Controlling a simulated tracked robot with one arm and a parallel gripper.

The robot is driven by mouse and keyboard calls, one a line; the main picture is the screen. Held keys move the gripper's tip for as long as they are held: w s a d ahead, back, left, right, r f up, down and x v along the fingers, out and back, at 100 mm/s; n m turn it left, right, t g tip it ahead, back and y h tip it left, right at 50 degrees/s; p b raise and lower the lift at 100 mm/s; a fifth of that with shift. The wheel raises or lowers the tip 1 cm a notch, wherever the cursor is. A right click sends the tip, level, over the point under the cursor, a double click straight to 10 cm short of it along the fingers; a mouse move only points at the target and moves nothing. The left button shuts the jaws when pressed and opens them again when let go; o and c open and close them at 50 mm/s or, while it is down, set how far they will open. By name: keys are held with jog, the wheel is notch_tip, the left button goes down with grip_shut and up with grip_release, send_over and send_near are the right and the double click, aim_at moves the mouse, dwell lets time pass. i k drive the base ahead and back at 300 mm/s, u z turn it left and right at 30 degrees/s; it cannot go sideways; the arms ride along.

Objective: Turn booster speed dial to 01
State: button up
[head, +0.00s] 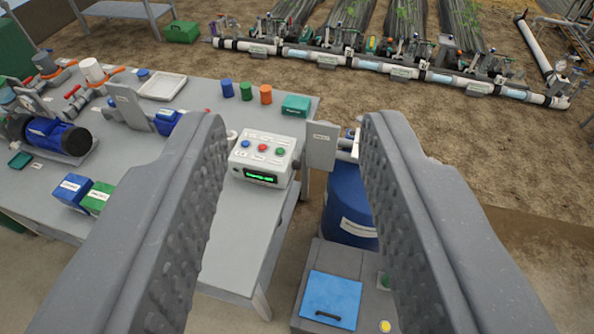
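My gripper (293,122) is open and empty, its two grey ridged fingers wide apart in the foreground. Between and beyond the fingers, a white control box (262,158) sits on the grey table near its right end. It has blue, red and green round controls on top and a lit green display (260,176) too small to read. A blue and black pump-like unit (57,135) lies at the table's left. I cannot tell which part is the booster speed dial; its marks are not legible. The left finger hides part of the table.
The grey table (240,238) also holds blue and green boxes, a white tray (162,86), several small coloured containers and pipework. A grey labelled plate (321,147) stands right of the control box, above a blue drum (346,207). A blue-lidded box (331,299) is low in front.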

aim_at(296, 165)
jog(key=k, duration=0.55)
jog(key=u, duration=0.25)
jog(key=i, duration=1.4)
jog(key=z, duration=0.4)
